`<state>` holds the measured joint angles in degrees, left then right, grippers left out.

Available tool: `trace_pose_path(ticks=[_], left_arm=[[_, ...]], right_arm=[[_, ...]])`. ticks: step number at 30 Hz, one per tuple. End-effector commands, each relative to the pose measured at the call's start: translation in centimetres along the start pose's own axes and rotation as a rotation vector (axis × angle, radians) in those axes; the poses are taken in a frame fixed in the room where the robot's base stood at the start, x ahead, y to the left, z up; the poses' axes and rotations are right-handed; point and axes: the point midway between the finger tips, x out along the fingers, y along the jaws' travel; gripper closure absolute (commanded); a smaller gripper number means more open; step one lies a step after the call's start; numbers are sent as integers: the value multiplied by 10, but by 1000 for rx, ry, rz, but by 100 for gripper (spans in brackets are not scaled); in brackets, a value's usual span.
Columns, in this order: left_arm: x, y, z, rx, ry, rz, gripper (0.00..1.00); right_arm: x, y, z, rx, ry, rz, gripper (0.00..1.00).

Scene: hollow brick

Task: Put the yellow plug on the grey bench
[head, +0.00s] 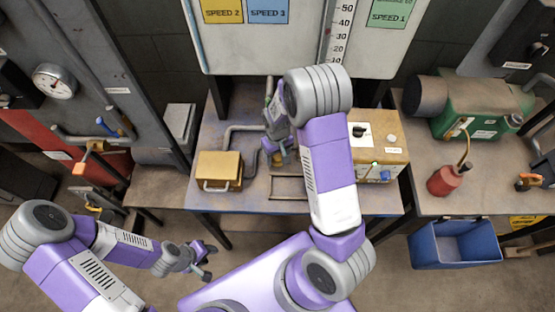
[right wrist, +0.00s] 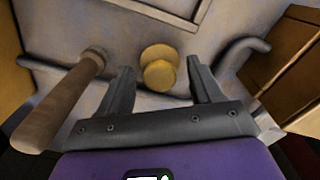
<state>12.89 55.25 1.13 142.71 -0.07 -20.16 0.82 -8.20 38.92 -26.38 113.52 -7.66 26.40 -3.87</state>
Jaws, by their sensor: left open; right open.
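The yellow plug (right wrist: 160,76) shows in the right wrist view as a rounded yellow piece with a second round yellow part just behind it. My right gripper (right wrist: 161,67) is open, with one finger on each side of the plug; I cannot tell whether they touch it. In the head view, my right gripper (head: 276,148) is over the middle of the grey bench (head: 345,204), and my arm partly hides the plug there. My left gripper (head: 204,262) is open and empty, low in front of the bench's left side.
A yellow-brown box with a handle (head: 219,171) and grey pipes are on the bench left of my right gripper. A control box (head: 378,150) stands on its right. A brown cylindrical handle (right wrist: 62,102) is left of the plug. A blue bin (head: 455,245) is at the right.

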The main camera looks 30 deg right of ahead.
Motion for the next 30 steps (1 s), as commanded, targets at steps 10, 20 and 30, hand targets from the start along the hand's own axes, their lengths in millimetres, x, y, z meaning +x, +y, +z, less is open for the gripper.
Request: trace_pose_path(ticks=[10,20,30], left_arm=[[0,0,0,0,0,0,57],[0,0,0,0,0,0,57],[-3,1,0,0,0,0,57]], right_arm=[[0,0,0,0,0,0,58],[0,0,0,0,0,-1,100],[-13,0,0,1,2,-1,100]])
